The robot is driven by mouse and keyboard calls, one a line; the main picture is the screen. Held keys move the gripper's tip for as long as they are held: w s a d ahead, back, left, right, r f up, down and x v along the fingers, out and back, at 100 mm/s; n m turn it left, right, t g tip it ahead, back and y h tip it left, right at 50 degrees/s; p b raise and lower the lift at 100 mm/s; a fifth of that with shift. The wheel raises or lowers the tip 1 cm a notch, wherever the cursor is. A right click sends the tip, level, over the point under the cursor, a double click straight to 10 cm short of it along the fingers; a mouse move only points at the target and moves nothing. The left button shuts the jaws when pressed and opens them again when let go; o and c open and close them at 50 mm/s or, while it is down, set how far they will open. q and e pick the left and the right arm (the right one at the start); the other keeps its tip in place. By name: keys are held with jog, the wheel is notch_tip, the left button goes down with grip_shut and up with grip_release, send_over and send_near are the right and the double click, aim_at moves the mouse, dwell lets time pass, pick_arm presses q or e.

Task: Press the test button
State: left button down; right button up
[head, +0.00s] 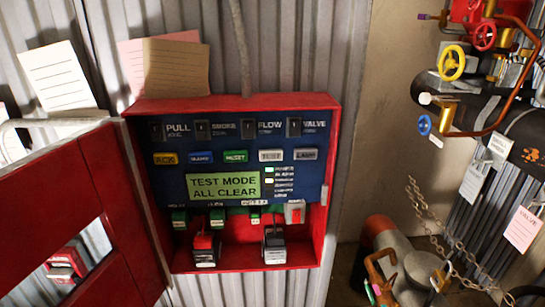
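The test button (271,156) is a pale rectangular key in the button row of the blue control panel (172,183). Left of these are a yellow button (165,158) and a blue button (201,157). Below the row, a green display (224,187) reads "TEST MODE ALL CLEAR". The panel sits in an open red cabinet (327,190) on a corrugated wall. Neither of my grippers is in view, and nothing covers the test button.
The red cabinet door (90,190) stands open at the left. Space before the panel looks clear.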

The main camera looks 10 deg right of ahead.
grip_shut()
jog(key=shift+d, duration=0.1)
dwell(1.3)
